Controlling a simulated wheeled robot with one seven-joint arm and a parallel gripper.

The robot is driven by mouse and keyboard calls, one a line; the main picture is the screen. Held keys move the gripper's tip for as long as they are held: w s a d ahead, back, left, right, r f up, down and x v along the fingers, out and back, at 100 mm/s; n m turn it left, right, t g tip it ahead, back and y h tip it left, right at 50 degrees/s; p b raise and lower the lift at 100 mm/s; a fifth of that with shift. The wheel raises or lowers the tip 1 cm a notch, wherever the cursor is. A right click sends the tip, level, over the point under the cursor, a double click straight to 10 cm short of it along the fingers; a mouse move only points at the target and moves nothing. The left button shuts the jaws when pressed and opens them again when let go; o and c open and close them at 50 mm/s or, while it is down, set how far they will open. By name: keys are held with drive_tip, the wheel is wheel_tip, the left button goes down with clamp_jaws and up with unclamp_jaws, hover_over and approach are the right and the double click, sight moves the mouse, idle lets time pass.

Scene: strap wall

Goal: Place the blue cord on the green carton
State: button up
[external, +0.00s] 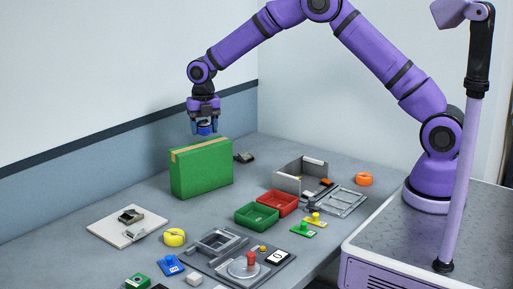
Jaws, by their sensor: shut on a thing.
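My gripper (204,126) points down above the green carton (203,171). It is shut on the blue cord (205,129), which shows as a small blue bundle between the fingers. The cord is held just above the carton's top edge, towards its right half. A narrow gap seems to lie between them, but from this angle I cannot tell whether they touch. The green carton stands upright at the back left of the table, with a tan tape strip along its top.
A yellow cord (174,237) and a white board (127,226) lie in front of the carton. A green tray (257,217), a red tray (278,203) and a grey open box (289,183) stand to its right. An orange cord (364,179) lies near my base.

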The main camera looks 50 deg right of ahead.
sight(200, 145)
drive_tip(key=shift+w+a, duration=0.1)
drive_tip(key=shift+w, duration=0.7)
drive_tip(key=shift+f, duration=1.85)
drive_tip(key=shift+f, duration=0.1)
drive_tip(key=o, duration=0.9)
